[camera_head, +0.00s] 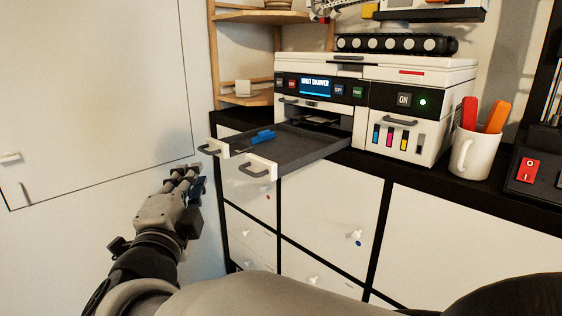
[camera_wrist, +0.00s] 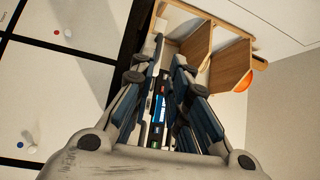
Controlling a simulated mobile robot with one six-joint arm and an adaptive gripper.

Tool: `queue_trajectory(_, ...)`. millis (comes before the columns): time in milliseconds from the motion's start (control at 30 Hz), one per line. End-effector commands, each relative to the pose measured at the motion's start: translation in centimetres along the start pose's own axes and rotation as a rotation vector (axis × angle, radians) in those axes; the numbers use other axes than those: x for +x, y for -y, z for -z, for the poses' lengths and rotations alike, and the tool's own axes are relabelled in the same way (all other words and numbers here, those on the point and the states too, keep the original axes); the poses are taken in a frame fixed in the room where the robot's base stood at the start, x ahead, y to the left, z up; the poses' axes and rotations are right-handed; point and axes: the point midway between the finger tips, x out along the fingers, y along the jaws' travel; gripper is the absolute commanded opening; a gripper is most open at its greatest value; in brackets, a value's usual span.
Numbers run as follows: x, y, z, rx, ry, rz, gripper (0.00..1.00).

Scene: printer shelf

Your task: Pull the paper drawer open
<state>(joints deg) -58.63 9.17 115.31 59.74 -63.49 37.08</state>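The paper drawer (camera_head: 300,153) is a dark grey tray pulled out from the front of the white and black printer (camera_head: 330,75). It extends left past the shelf edge. Its white front has grey handles, one nearer (camera_head: 254,172) and one farther (camera_head: 209,150). A blue piece (camera_head: 262,136) sits in the tray. My gripper (camera_head: 186,176) is left of and below the drawer front, apart from the handles. In the wrist view my gripper (camera_wrist: 160,75) has its fingers spread with nothing held. The printer's lit panel (camera_wrist: 160,107) shows between them; the handles are not clear there.
A white mug (camera_head: 476,153) with red and orange items stands right of the printer on the black shelf top. White cabinet doors (camera_head: 330,205) with knobs lie below. A wooden shelf (camera_head: 247,100) stands behind. The space around my gripper looks clear.

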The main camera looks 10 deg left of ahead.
Motion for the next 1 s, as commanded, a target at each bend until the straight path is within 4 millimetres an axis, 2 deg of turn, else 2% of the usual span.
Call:
queue_trajectory(100,-1.7,0.1,-0.1,0.001,0.002,0.001,0.16)
queue_trajectory(233,-2.5,0.0,0.0,0.000,0.001,-0.001,0.16)
queue_trajectory(667,-2.3,0.0,0.5,-0.014,0.015,-0.005,0.16)
queue_trajectory(767,-1.4,-0.4,1.8,-0.068,0.075,-0.026,0.16)
queue_trajectory(867,-0.8,-1.4,4.1,-0.180,0.179,-0.063,0.16)
queue_trajectory(1000,-2.1,-4.6,8.0,-0.407,0.348,-0.146,0.16)
